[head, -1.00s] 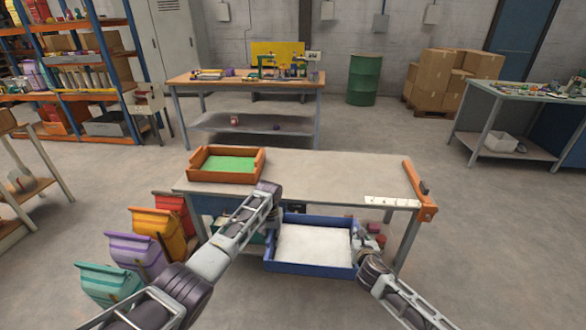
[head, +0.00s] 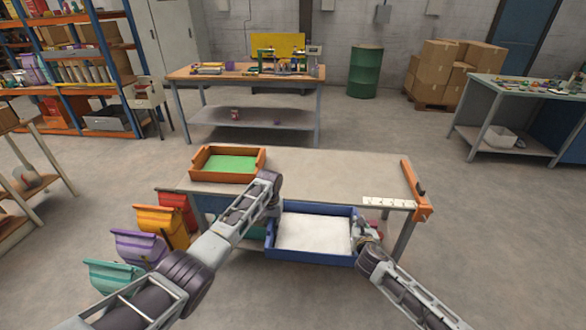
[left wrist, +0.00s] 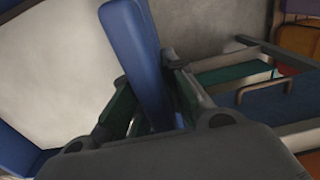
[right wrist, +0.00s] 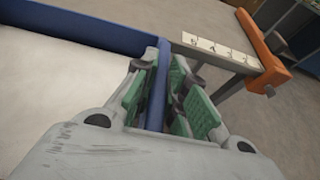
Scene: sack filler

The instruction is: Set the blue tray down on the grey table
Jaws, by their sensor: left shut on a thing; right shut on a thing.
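The blue tray (head: 308,258), with a pale flat inside, is held at both side walls, about level. In the head view its far wall overlaps the front edge of the grey table (head: 335,170); I cannot tell whether they touch. My left gripper (left wrist: 152,90) is shut on the tray's left wall, which stands between its fingers. In the head view that gripper is mostly hidden by my arm. My right gripper (right wrist: 165,85) is shut on the right wall; it also shows at the tray's right side in the head view (head: 362,240).
An orange tray (head: 196,163) with a green inside stands on the table's left part. An orange bar (head: 416,190) and a white marked strip (head: 388,202) lie at the right end. Middle tabletop is clear. Several coloured sacks (head: 138,247) hang at the left.

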